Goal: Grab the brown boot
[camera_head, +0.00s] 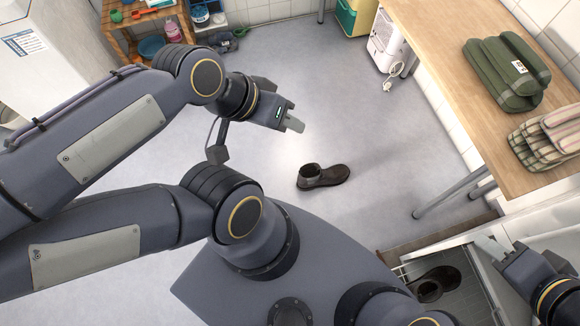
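A dark brown boot (327,177) stands alone on the grey floor near the middle of the view, its toe to the right and its shaft to the left. A second dark boot (443,277) lies at the lower right, on a grey tray or open unit. My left gripper (294,125) is above and slightly left of the floor boot in the picture, apart from it. My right gripper (488,247) is at the lower right, up and right of the second boot in the picture. On each gripper I make out one pale fingertip, so its opening is unclear. I see nothing held.
A wooden table (433,40) on the right bears a green folded bundle (507,72) and plaid folded cloth (548,137). A white appliance (385,45) with a cord stands beside it. A wooden shelf (113,35) is at the back left. The floor around the middle boot is clear.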

